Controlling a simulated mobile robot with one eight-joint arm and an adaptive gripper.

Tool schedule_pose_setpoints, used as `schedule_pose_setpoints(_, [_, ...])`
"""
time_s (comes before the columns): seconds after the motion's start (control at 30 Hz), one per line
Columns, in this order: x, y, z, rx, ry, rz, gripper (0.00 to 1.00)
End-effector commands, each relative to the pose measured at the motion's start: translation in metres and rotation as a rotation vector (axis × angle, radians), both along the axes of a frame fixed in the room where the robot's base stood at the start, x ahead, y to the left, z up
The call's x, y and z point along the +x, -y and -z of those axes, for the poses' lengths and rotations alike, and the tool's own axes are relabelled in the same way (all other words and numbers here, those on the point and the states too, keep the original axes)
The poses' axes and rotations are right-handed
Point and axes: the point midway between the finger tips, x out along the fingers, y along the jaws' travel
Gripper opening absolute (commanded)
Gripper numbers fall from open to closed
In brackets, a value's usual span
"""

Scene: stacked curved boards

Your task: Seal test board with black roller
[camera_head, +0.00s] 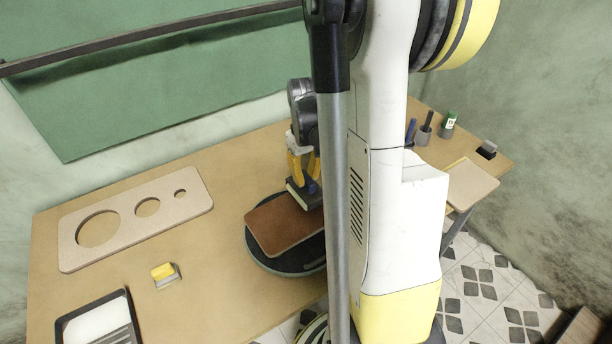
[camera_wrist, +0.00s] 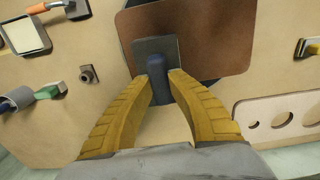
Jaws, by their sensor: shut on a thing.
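A brown board (camera_head: 282,227) with rounded corners lies on a dark round stand (camera_head: 262,262). It also shows in the wrist view (camera_wrist: 222,38). My gripper (camera_head: 303,172), with yellow fingers, is above the board's far edge. In the wrist view my gripper (camera_wrist: 161,82) is shut on the blue handle of a tool (camera_wrist: 158,50) with a dark flat rectangular head. That head overlaps the board's edge; I cannot tell whether it touches. No black roller can be made out for certain. My column and arm hide the board's right part in the head view.
A pale board with round holes (camera_head: 137,216) lies at left.

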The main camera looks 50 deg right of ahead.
Motion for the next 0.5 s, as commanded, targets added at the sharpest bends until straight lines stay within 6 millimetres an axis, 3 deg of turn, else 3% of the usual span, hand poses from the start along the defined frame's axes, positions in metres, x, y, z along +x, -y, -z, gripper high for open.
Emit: schedule_pose_setpoints(0.5, [0.0, 0.0, 0.0096, 0.0, 0.0, 0.0, 0.0])
